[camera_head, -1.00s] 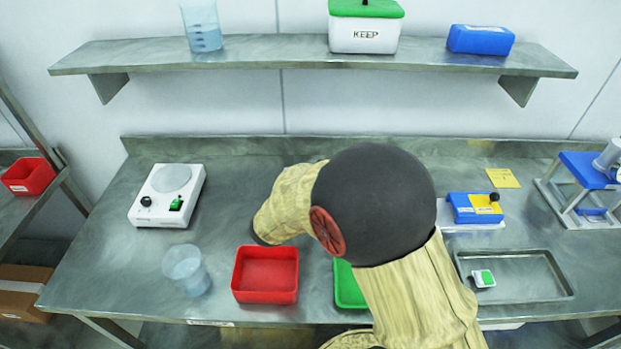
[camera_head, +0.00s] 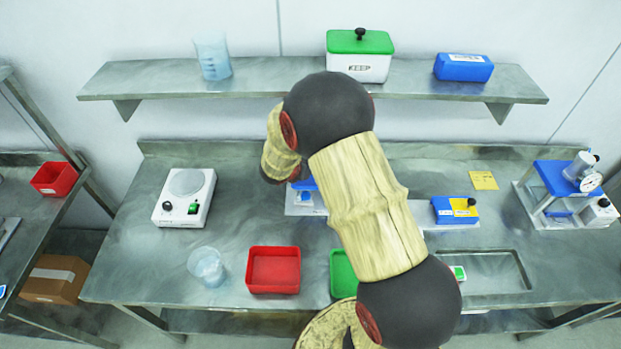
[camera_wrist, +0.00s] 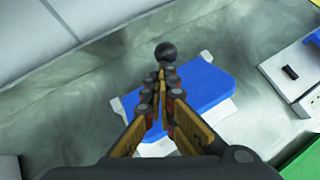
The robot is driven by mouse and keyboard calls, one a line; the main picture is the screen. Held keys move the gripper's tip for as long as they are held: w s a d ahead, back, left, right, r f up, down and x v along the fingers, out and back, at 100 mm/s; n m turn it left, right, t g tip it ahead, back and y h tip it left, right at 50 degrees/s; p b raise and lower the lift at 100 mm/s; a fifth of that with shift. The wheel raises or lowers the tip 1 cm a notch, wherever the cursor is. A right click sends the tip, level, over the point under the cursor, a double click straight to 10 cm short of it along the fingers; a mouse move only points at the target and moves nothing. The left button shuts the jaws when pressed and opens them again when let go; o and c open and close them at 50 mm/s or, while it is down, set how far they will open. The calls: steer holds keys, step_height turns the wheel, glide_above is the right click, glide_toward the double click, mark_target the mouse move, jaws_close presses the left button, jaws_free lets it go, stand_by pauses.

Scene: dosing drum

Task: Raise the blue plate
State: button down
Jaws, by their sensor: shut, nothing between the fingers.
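A blue plate (camera_wrist: 205,85) lies flat over a white base under my gripper in the wrist view. A black round knob (camera_wrist: 165,51) shows just beyond my fingertips; I cannot tell whether they touch it. My gripper (camera_wrist: 161,80) is shut and empty, pointing down over the plate and hiding part of it. In the head view only a small part of the blue plate (camera_head: 306,184) shows, with my arm covering the rest and the gripper hidden.
A red tray (camera_head: 273,270), a green tray (camera_head: 342,270), a beaker (camera_head: 207,267) and a white device (camera_head: 184,198) stand on the bench. A blue-topped stand with a dial (camera_head: 556,180) is at the right. A shelf (camera_head: 270,84) runs above, close behind my arm.

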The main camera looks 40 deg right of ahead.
steer(key=w+d+g+y+p, duration=0.1)
steer(key=w+d+p, duration=0.6)
steer(key=w+p, duration=0.1)
steer(key=shift+w+f+g+y+p, duration=0.3)
steer(key=shift+w+f+g, duration=0.1)
steer(key=shift+w, duration=0.3)
steer(key=shift+d, duration=0.1)
steer(key=shift+r, duration=0.1)
stand_by(0.4)
steer(key=v, duration=0.7)
